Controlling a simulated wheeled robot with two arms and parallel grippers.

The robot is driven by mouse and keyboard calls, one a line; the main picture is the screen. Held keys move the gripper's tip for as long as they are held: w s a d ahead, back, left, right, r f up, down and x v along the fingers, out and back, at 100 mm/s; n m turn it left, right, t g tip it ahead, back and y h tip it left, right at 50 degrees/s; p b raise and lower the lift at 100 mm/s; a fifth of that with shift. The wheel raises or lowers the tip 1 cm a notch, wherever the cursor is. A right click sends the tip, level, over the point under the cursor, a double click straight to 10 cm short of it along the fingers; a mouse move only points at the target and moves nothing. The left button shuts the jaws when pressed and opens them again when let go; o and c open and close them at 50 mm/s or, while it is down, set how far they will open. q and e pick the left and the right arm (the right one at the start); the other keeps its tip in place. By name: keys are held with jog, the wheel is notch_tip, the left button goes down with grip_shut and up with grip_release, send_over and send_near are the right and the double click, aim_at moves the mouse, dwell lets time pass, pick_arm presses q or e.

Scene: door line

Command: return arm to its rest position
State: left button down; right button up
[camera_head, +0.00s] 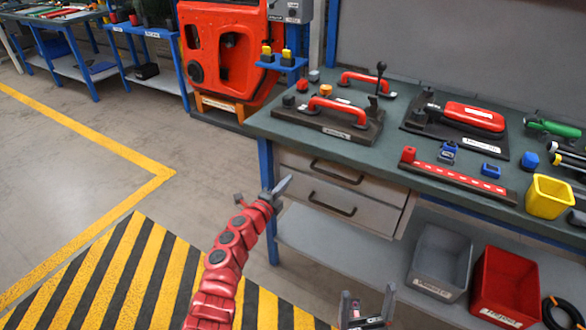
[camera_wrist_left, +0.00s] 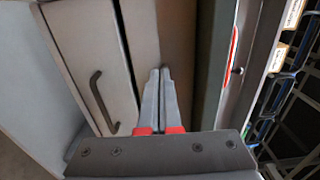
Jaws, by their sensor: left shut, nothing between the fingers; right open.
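My left arm is red and reaches up from the bottom middle of the head view. Its gripper (camera_head: 284,186) is shut and empty, held in front of the workbench's left end, beside the drawer unit. In the left wrist view the two grey fingers (camera_wrist_left: 160,75) lie together, with nothing between them. My right gripper (camera_head: 367,305) shows at the bottom of the head view, its two fingers apart and empty. It is below the bench top, in front of the lower shelf; most of the right arm is out of view.
The workbench (camera_head: 260,122) carries red-handled fixtures and a yellow bin (camera_head: 549,197). Two drawers with dark handles (camera_head: 332,204) face my left gripper closely. A grey bin (camera_head: 441,257) and a red bin (camera_head: 505,283) stand on the lower shelf. The floor at left is clear.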

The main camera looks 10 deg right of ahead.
pick_arm(q)
jog(key=shift+p+v, duration=0.45)
jog(key=shift+v, duration=1.45)
